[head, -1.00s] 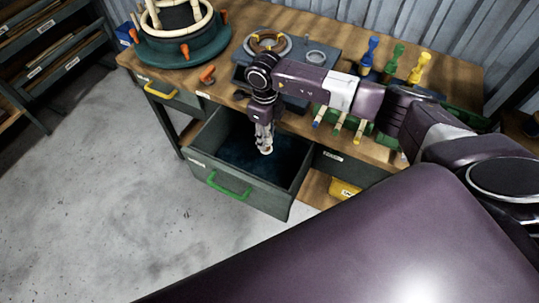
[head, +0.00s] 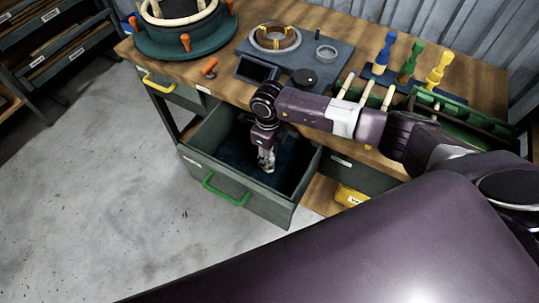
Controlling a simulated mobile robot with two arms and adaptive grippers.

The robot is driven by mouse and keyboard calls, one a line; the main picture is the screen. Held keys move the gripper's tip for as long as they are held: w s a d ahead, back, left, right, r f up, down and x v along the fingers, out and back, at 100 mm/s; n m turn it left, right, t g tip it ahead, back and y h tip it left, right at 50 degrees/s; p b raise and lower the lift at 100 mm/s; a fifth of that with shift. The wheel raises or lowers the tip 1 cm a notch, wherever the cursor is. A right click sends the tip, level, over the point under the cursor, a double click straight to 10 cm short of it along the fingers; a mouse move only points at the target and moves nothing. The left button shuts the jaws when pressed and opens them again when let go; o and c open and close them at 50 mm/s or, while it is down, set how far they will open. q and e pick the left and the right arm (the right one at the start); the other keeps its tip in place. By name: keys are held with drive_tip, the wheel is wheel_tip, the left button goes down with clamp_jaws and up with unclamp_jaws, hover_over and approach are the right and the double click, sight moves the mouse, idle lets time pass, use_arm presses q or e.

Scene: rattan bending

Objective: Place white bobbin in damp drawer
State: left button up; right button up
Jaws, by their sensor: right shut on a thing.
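The open drawer (head: 258,201) has a grey-green front, a green handle and a dark blue lining. Its label is too small to read, so I cannot confirm it is the damp drawer. My right gripper (head: 266,163) points down inside the drawer's opening. It is shut on a small pale thing at its fingertips, which looks like the white bobbin but is mostly hidden by the fingers. I cannot tell whether it touches the drawer's bottom. My left gripper is not in view.
The wooden bench top (head: 225,82) carries a green round stand (head: 205,40), a blue-grey plate with a ring (head: 335,75), and blue, green and yellow clamps (head: 435,75). A yellow-handled drawer (head: 172,88) is at left. The floor (head: 90,190) at left is clear.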

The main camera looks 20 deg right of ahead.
drive_tip(key=shift+f+b, duration=0.25)
drive_tip(key=shift+b, duration=0.05)
drive_tip(key=o, duration=0.9)
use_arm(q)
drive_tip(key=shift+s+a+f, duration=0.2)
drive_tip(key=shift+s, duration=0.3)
use_arm(e)
drive_tip(key=shift+r, duration=0.1)
drive_tip(key=shift+r+p, duration=0.3)
drive_tip(key=shift+r, duration=0.15)
use_arm(q)
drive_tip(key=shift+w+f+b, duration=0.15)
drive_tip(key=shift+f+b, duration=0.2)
drive_tip(key=shift+b, duration=0.2)
use_arm(e)
wheel_tip(320, 180, up, 12)
drive_tip(key=shift+f, duration=0.25)
